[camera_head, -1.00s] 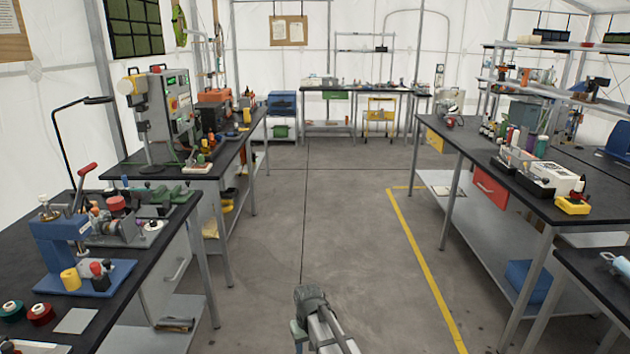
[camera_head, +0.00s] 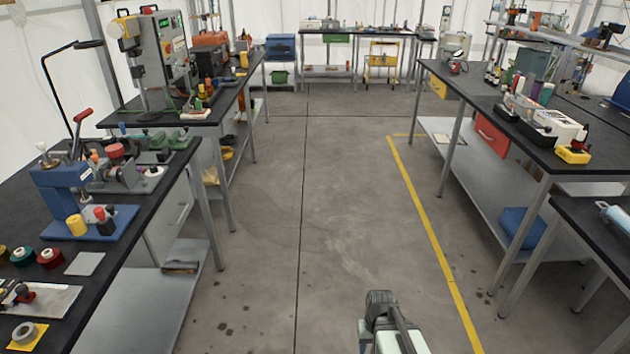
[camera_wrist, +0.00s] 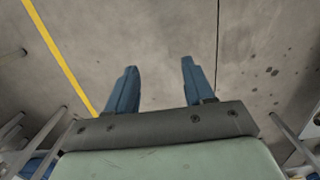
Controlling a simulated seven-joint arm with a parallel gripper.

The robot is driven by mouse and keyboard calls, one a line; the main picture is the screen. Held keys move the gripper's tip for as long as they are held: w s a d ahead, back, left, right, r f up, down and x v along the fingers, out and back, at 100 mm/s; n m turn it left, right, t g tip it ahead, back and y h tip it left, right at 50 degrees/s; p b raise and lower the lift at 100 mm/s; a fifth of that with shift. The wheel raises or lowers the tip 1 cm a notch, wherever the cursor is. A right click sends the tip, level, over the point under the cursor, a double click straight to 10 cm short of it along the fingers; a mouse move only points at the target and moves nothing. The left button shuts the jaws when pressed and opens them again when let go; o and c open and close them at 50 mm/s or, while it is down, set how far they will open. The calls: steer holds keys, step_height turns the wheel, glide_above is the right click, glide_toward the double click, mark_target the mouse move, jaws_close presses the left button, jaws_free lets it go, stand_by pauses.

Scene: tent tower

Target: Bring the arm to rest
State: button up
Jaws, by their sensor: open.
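My gripper (camera_wrist: 160,88) shows in the wrist view, with its two blue fingers spread apart and nothing between them. It hangs over bare grey concrete floor (camera_wrist: 160,30). In the head view, part of my arm shows at the bottom, right of the middle, over the open aisle. The fingers cannot be seen there. The arm is clear of the benches on both sides.
Black-topped workbenches loaded with tools stand on the left (camera_head: 100,262) and on the right (camera_head: 470,92). A yellow floor line (camera_head: 432,235) runs along the right of the aisle. The floor (camera_head: 330,190) between the benches is free.

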steer(key=s+f+g, duration=0.3)
steer(key=s+f, duration=0.5)
steer(key=s, duration=0.5)
steer(key=s+f+g, duration=0.2)
steer(key=s+f, duration=0.6)
steer(key=s, duration=0.5)
steer(key=shift+g, duration=0.4)
steer(key=shift+c, duration=0.4)
